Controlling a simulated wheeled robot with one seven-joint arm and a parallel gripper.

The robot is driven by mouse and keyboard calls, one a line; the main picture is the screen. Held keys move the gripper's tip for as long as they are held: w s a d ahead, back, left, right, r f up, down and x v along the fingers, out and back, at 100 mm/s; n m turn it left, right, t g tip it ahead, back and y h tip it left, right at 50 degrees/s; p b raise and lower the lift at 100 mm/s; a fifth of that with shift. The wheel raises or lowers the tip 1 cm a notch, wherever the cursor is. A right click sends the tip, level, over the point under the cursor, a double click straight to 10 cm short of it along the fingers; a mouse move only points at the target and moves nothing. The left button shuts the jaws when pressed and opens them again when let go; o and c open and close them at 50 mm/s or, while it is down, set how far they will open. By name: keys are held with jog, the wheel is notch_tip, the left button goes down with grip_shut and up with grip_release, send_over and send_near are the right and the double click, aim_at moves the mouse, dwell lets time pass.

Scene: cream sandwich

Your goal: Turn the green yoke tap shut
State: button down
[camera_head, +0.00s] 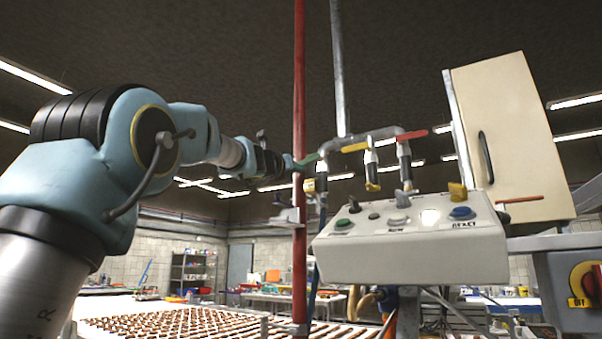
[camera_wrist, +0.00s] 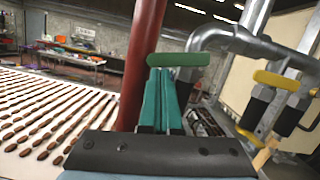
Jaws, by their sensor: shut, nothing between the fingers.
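The green tap handle (camera_wrist: 180,59) lies level across the picture in the wrist view, at the tips of my gripper. It shows small in the head view (camera_head: 308,159), at the left end of the grey pipe yoke (camera_head: 365,137). My gripper (camera_wrist: 160,74) has its two teal fingers side by side and shut, with nothing held. In the head view my gripper (camera_head: 291,163) reaches in from the left, just beside the green handle. I cannot tell whether the fingertips touch the handle.
A red upright pipe (camera_head: 299,90) stands right by my gripper. A yellow handle (camera_head: 356,147) and a red handle (camera_head: 411,135) sit farther along the yoke. A control box (camera_head: 400,256) with buttons is below, and a cream cabinet (camera_head: 520,120) is at right.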

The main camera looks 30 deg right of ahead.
jog(key=shift+w+a+r+m+g, duration=0.15)
jog(key=shift+r+m, duration=0.1)
jog(key=shift+m, duration=0.35)
jog(key=shift+w+r+m+g, duration=0.1)
jog(key=shift+r+m+g, duration=0.1)
jog(key=shift+m, duration=0.4)
jog(key=shift+h, duration=0.3)
